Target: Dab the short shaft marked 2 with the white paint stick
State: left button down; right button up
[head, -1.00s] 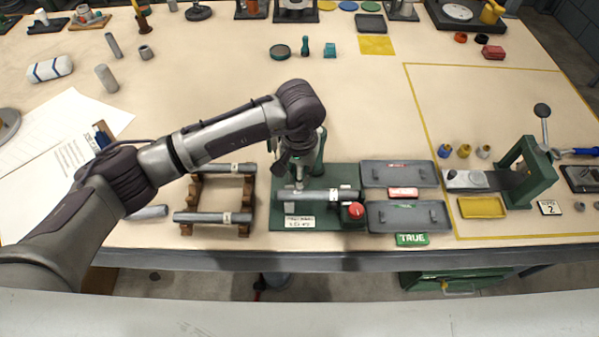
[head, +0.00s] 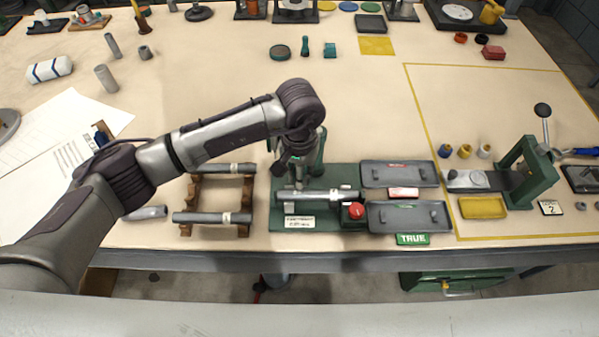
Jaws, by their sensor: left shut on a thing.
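A grey shaft (head: 320,196) lies across the green fixture (head: 283,222), with a pale tag near its right end. My left gripper (head: 298,183) reaches down over the left part of this shaft and is shut on it, as far as I can see; the fingertips are small and partly hidden by the wrist. Two more tagged shafts lie on the brown rack, one at the back (head: 228,168) and one at the front (head: 205,218). The tag numbers are too small to read. Three small paint-coloured pieces stand at right: blue (head: 445,151), yellow (head: 464,151) and white (head: 484,152). My right gripper is not in view.
A red knob (head: 356,211) sits at the fixture's right. Two grey trays (head: 398,174) lie beside it, the front one by a green TRUE sign (head: 412,239). A green lever press (head: 530,180) stands at right, near a yellow tray (head: 482,207).

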pick_arm(q)
jog(key=shift+s+a+f, duration=0.1)
jog(key=shift+s+f, duration=0.1)
jog(key=shift+w+r, duration=0.2)
jog(key=shift+r, duration=0.55)
jog(key=shift+r+p, duration=0.5)
jog(key=shift+r, duration=1.9)
